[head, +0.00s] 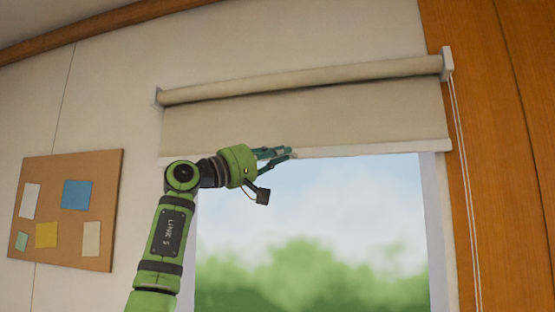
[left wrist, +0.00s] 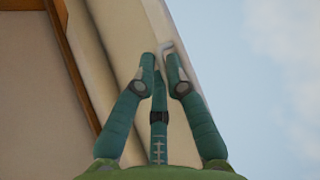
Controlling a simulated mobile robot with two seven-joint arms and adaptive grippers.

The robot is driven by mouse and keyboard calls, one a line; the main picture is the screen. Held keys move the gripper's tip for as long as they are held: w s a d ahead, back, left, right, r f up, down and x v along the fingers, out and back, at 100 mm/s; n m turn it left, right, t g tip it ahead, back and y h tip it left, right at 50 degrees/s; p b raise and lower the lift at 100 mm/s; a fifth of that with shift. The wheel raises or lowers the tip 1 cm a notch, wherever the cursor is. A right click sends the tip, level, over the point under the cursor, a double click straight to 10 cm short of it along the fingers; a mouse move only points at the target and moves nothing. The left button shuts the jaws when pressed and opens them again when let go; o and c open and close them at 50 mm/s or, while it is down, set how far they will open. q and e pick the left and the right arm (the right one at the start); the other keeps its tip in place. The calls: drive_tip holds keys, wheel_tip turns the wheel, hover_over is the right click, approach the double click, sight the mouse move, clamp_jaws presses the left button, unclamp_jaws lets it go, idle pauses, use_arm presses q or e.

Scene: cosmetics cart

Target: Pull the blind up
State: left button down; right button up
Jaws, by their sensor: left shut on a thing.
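The beige roller blind (head: 310,112) hangs from its roll over the upper part of the window, and its pale bottom bar (head: 380,149) is just above the sky. My left gripper (head: 291,154) is at this bottom bar, near its middle. In the left wrist view, the two fingers of my left gripper (left wrist: 164,58) are close together at the pale edge of the blind (left wrist: 115,40). A small light curved piece, the blind's pull (left wrist: 166,47), shows between the fingertips, and the gripper is shut on it. My right gripper is not in view.
The window (head: 320,230) below the blind shows sky and blurred greenery. A thin cord (head: 464,180) hangs at the right by the wooden panel (head: 520,130). A cork board (head: 68,210) with several paper notes is on the left wall.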

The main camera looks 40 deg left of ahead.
use_arm(q)
drive_tip(key=c, duration=1.4)
unclamp_jaws()
drive_tip(key=shift+w+d, duration=0.1)
drive_tip(key=v, duration=1.2)
